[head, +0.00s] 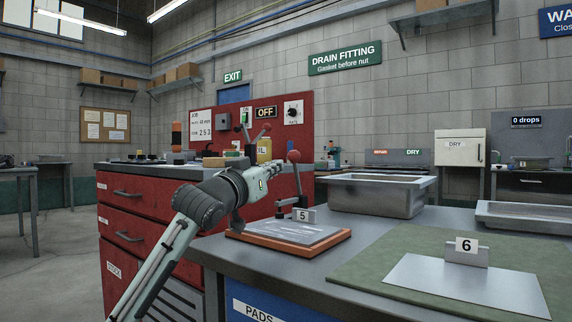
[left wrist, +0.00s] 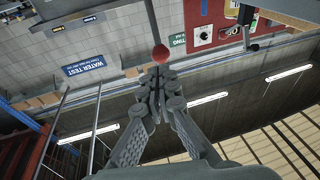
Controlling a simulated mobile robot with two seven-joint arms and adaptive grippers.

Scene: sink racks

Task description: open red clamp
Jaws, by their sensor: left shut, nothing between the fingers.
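The red clamp shows as a red ball knob (head: 293,156) on an upright lever above its dark base (head: 291,202), by the number 5 tag on a plate with an orange-red base (head: 338,242). My left gripper (head: 284,174) is shut and empty, with its tips close to the knob and lever. In the left wrist view the red knob (left wrist: 161,54) sits just beyond the shut fingertips (left wrist: 157,78); I cannot tell if they touch. The lower clamp is partly hidden by the gripper in the head view. My right gripper is not in view.
A steel basin (head: 376,196) stands behind the plate. A green mat (head: 370,270) with a metal sheet and number 6 tag lies at right.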

